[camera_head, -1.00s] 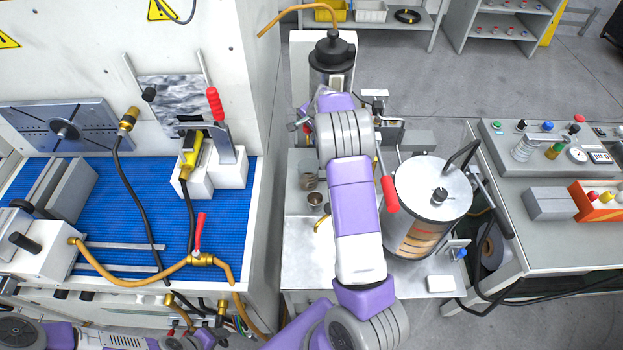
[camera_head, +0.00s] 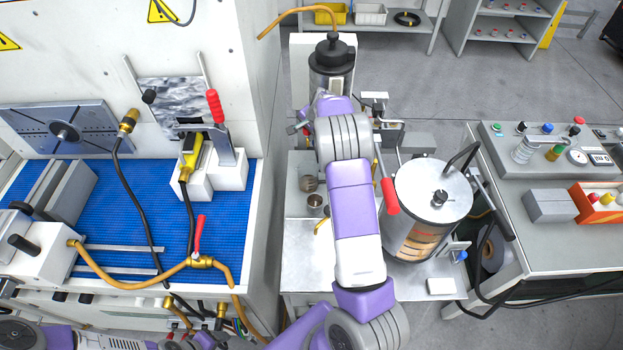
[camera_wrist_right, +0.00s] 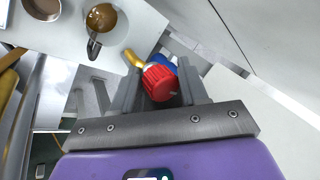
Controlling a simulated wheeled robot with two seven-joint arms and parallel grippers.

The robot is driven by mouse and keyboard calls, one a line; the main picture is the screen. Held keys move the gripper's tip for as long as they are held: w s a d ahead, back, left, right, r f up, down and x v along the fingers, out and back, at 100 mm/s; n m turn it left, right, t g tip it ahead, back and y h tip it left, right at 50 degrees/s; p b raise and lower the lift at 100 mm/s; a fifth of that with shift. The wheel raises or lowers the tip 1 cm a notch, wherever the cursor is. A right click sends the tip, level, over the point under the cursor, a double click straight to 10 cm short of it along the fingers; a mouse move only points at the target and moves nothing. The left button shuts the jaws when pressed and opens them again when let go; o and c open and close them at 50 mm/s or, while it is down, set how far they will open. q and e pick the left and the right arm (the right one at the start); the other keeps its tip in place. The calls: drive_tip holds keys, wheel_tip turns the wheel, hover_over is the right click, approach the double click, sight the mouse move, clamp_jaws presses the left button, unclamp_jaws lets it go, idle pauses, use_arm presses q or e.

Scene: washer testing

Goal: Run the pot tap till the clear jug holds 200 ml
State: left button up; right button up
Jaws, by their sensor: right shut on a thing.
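My right gripper (camera_wrist_right: 160,92) is shut on a red ribbed knob (camera_wrist_right: 160,82), with a blue part behind it and a yellow spout (camera_wrist_right: 134,58) beside it. In the head view my right arm hides the fingertips and the knob. A round cup with a handle and brown content (camera_wrist_right: 102,18) stands near the spout; a second round vessel (camera_wrist_right: 42,8) is cut off by the top edge. I cannot read any level or tell which is the clear jug. My left gripper is not visible.
A large lidded metal pot (camera_head: 432,225) stands right of my right arm, near a red-handled lever (camera_head: 389,196). A black-topped canister (camera_head: 333,62) stands behind. The blue-matted washer bench (camera_head: 110,215) is left; a control desk (camera_head: 550,165) is right.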

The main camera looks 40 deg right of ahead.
drive_tip(key=shift+w+r, duration=0.1)
drive_tip(key=m+p, duration=0.1)
drive_tip(key=p, duration=0.1)
drive_tip(key=m+h+p, duration=0.1)
drive_tip(key=m+p, duration=0.1)
drive_tip(key=p, duration=0.1)
drive_tip(key=shift+r+g, duration=0.25)
drive_tip(key=shift+g, duration=0.15)
drive_tip(key=shift+f+m+h+p, duration=0.15)
drive_tip(key=shift+m+h+p, duration=0.3)
drive_tip(key=shift+p, duration=0.25)
drive_tip(key=shift+f, duration=0.1)
